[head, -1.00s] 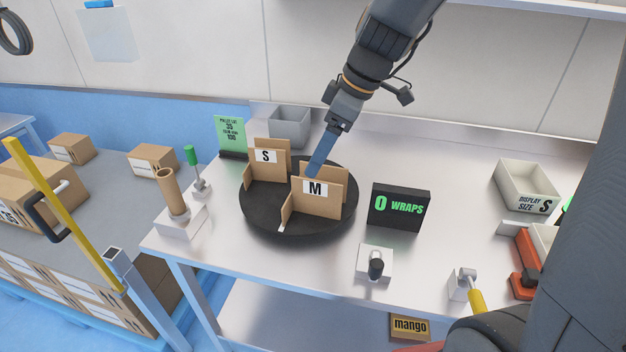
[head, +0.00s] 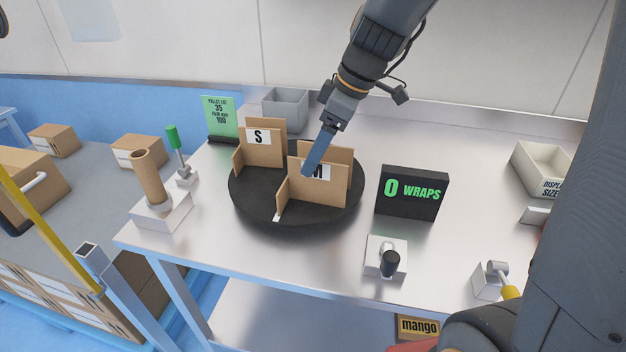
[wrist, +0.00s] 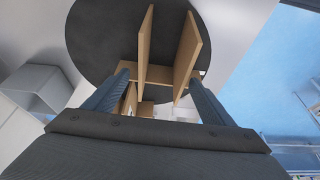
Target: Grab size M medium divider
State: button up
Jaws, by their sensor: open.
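The cardboard divider labelled M (head: 328,188) stands upright on the black round turntable (head: 250,212), towards its front right. Its label is partly hidden by my gripper (head: 310,170), whose blue fingers reach down in front of the panel. The divider labelled S (head: 262,146) stands behind and to the left on the same turntable. In the wrist view, my gripper (wrist: 160,98) has its two fingers spread wide, with cardboard panels (wrist: 190,55) between and beyond them. I cannot tell whether a finger touches the cardboard.
A black "0 WRAPS" sign (head: 412,193) stands right of the turntable. A grey bin (head: 284,108) and green card (head: 220,117) are behind. A cardboard tube (head: 148,175) stands left, and a small black-knobbed block (head: 386,258) is at the front. Bare metal table lies between the sign and the tray (head: 540,170).

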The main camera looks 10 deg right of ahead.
jog(key=shift+s+p+x, duration=0.1)
jog(key=shift+p+x, duration=0.45)
jog(key=shift+x, duration=1.35)
jog(key=shift+s+p+x, duration=0.15)
jog(key=shift+p+x, duration=0.35)
jog(key=shift+x, duration=1.4)
jog(key=shift+d+f, duration=0.1)
jog(key=shift+d, duration=0.1)
jog(key=c, duration=1.1)
